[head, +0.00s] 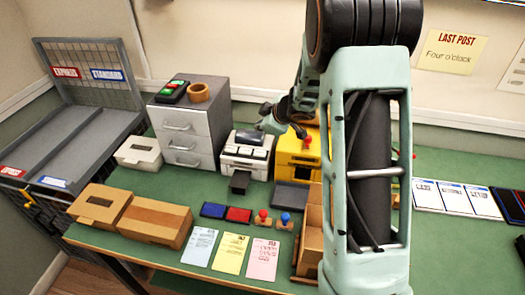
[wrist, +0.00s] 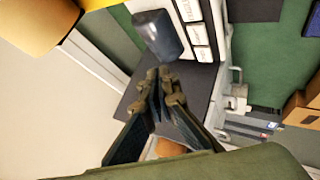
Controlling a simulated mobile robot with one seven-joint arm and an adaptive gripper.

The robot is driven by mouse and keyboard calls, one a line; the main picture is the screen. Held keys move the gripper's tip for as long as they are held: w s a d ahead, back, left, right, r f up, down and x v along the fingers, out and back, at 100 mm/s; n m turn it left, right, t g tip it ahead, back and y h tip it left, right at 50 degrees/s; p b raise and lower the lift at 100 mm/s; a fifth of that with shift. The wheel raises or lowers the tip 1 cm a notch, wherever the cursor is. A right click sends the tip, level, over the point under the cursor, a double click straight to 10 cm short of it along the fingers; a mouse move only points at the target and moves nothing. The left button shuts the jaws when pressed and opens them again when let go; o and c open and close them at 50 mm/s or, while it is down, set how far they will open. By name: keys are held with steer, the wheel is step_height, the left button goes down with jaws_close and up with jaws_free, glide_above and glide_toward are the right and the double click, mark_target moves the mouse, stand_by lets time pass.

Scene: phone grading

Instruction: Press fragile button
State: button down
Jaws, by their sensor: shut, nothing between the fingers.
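My gripper (head: 266,116) is above the back of the machine. In the wrist view my gripper (wrist: 165,76) is shut and empty, its fingertips apart from the keys in the picture.
A yellow machine (head: 298,155) is close on the right. Ink pads, stamps (head: 263,217) and coloured sheets (head: 230,253) lie in front. Cardboard boxes (head: 155,221) are front left.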

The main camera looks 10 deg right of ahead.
steer(key=shift+f, duration=0.15)
steer(key=b, duration=0.6)
glide_above(261, 154)
step_height(261, 154, down, 6)
steer(key=shift+a+f, duration=0.1)
steer(key=shift+f, duration=0.15)
steer(key=shift+f+b, duration=0.85)
steer(key=shift+f, duration=0.15)
steer(key=shift+f, duration=0.15)
steer(key=shift+f, duration=0.3)
steer(key=shift+f+b, duration=0.45)
steer(key=shift+b, duration=0.1)
stand_by(0.7)
steer(key=shift+r+p, duration=0.9)
steer(key=shift+p, duration=0.2)
